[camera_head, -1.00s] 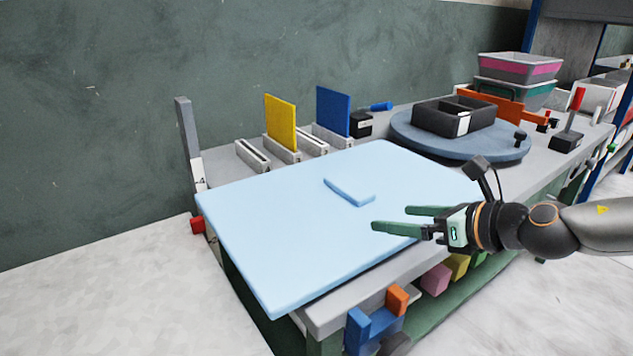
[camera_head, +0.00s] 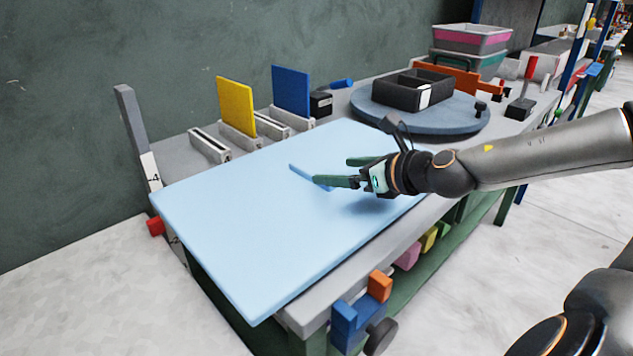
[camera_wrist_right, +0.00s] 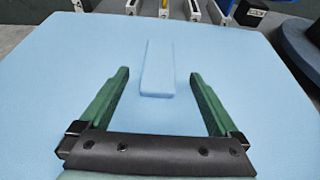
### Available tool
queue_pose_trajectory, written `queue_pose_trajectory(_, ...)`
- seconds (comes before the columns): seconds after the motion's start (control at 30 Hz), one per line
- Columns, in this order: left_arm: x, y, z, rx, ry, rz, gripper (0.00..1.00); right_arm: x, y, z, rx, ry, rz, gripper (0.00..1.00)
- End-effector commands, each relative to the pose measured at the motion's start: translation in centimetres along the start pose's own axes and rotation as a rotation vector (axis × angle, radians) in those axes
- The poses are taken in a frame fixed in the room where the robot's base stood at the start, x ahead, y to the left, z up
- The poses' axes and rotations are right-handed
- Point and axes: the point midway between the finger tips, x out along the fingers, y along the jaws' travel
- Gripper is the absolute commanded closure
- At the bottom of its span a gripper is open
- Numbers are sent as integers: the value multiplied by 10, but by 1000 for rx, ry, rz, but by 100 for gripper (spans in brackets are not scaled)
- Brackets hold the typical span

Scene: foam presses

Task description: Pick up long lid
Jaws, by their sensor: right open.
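The long lid (camera_head: 304,174) is a thin light-blue strip lying flat on a light-blue foam slab (camera_head: 250,240). In the right wrist view the lid (camera_wrist_right: 158,68) lies lengthwise ahead, between the lines of the two green fingers. My right gripper (camera_head: 335,171) is open and empty, just above the slab at the lid's near end, and hides part of the lid in the head view. The gripper (camera_wrist_right: 160,95) shows its fingers spread wide to either side of the lid's near end. My left gripper is not in view.
A yellow panel (camera_head: 236,105) and a blue panel (camera_head: 291,91) stand upright in holders behind the slab. A round blue-grey turntable (camera_head: 425,118) carries a black divided box (camera_head: 412,91) at the back right. The slab is clear around the lid.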

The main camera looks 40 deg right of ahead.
Motion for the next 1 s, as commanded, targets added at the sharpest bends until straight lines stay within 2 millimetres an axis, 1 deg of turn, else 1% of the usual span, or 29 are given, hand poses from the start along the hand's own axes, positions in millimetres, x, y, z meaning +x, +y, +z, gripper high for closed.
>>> queue_pose_trajectory(0.27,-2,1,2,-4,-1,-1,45,11,0,-2,1,1,0,3)
queue_pose_trajectory(0.5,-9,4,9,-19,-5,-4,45,35,1,-3,2,3,0,3)
queue_pose_trajectory(0.7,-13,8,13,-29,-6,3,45,51,0,-2,1,3,-1,3)
queue_pose_trajectory(0.83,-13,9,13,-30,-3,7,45,55,1,0,1,1,-1,3)
queue_pose_trajectory(1.0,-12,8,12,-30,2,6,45,56,1,1,1,-1,0,3)
